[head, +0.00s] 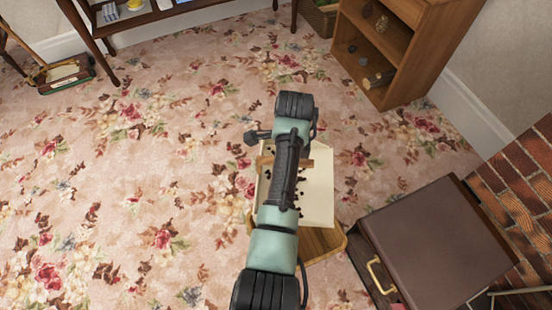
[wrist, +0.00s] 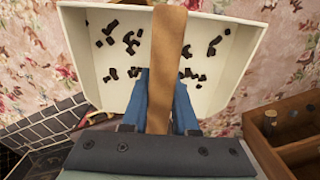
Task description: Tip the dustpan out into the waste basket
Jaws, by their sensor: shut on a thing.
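The dustpan (head: 321,190) is a cream pan with a wooden handle, partly hidden under my arm in the head view. In the wrist view the dustpan (wrist: 240,62) fills the upper middle, with several dark crumbs (wrist: 130,42) in it. My gripper (wrist: 161,97) has its blue fingers on both sides of the wooden handle (wrist: 168,50) and is shut on it. A brown basket (head: 318,18) stands at the top, between a table and the bookcase; it looks like the waste basket, and its inside is mostly hidden.
A wooden top (head: 325,244) shows below the dustpan. A bookcase (head: 400,45) stands upper right, a dark table (head: 165,12) upper left. The flowered carpet (head: 130,180) is clear at left.

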